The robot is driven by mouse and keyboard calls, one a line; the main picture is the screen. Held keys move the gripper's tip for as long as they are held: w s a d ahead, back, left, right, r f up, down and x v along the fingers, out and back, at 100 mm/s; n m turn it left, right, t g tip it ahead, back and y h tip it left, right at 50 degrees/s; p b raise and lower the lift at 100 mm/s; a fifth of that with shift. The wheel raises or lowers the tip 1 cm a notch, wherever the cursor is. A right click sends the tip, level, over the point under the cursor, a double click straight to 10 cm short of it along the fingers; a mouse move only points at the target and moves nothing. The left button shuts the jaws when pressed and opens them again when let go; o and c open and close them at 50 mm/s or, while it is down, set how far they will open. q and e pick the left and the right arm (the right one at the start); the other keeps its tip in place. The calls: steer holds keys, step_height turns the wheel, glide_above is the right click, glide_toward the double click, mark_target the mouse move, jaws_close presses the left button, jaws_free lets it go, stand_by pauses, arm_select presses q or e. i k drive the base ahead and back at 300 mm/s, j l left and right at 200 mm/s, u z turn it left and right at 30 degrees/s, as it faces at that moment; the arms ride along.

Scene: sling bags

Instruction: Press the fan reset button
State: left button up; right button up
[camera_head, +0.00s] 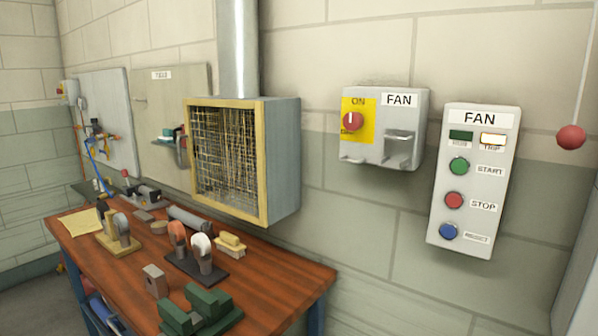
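The fan control panel (467,222) is a light grey box on the wall at the right of the head view. Its blue reset button (448,231) is the lowest one, beside a label that seems to read RESET. Above it are the red STOP button (453,200) and the green START button (459,166). At the top, the TRIP lamp (493,140) looks bright and the green lamp (461,135) beside it looks dark. Neither of my grippers is in view, and nothing covers the buttons.
A fan switch box (385,155) with a red rotary knob (352,121) is left of the panel. A red ball (571,137) hangs on a cord at the right. A wooden bench (285,265) with several tools stands below a mesh-fronted duct box (283,160).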

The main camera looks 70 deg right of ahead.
mark_target(447, 232)
steer(key=z, duration=3.05)
